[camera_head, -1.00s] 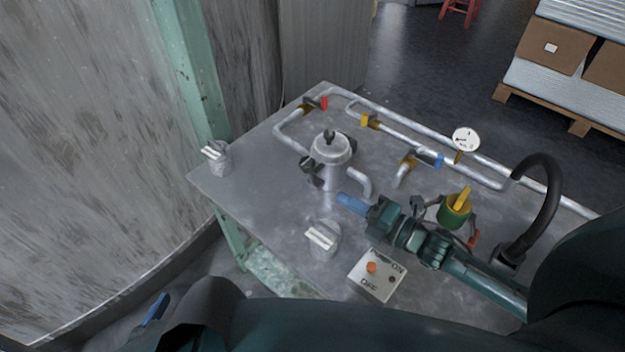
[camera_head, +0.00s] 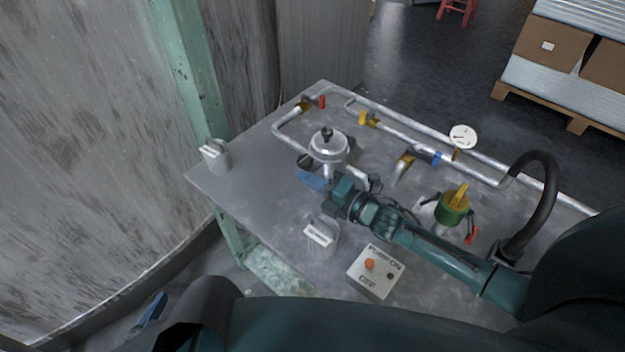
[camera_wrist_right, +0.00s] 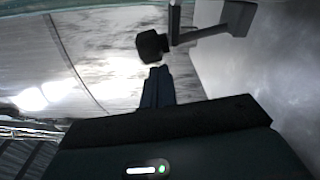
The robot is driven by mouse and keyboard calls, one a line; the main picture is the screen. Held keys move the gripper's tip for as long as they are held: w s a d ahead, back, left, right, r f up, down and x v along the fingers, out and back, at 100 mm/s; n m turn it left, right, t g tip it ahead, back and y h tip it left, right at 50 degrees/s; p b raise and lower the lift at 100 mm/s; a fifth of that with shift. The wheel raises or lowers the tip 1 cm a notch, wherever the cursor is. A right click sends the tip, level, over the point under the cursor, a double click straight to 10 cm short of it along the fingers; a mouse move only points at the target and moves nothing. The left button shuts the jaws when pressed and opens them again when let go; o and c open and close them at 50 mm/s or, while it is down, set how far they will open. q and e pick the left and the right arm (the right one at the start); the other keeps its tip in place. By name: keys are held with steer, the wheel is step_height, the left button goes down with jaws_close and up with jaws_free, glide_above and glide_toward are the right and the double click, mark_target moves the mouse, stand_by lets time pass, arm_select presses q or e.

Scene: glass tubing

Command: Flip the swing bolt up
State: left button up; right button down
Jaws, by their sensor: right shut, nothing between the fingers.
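The metal filter housing (camera_head: 328,147) stands on the table with its round lid on and a black knob on top. The swing bolt's black knob (camera_head: 305,161) sticks out low on the housing's left side. In the right wrist view the black knob (camera_wrist_right: 152,46) is on a thin rod coming from a grey bracket. My right gripper (camera_head: 312,180), with blue fingers, is shut and empty just below the knob in the head view. Its fingertips (camera_wrist_right: 158,73) end close to the knob; contact cannot be told. My left gripper (camera_head: 152,310) shows only as a blue finger at the lower left.
Pipes with red, yellow and blue valve handles run behind the housing, with a gauge (camera_head: 463,136). A green and yellow valve (camera_head: 455,207) and a black hose (camera_head: 545,205) stand at right. White-handled knobs (camera_head: 320,235) and a switch box (camera_head: 375,272) are in front.

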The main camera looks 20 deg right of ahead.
steer(key=shift+w+d+r+m, duration=0.35)
steer(key=shift+d+m, duration=0.15)
steer(key=shift+m, duration=0.2)
steer(key=shift+w+d+r, duration=0.15)
steer(key=shift+w+d, duration=0.1)
steer(key=shift+d, duration=0.2)
arm_select(q)
steer(key=shift+f, duration=0.15)
steer(key=shift+d, duration=0.1)
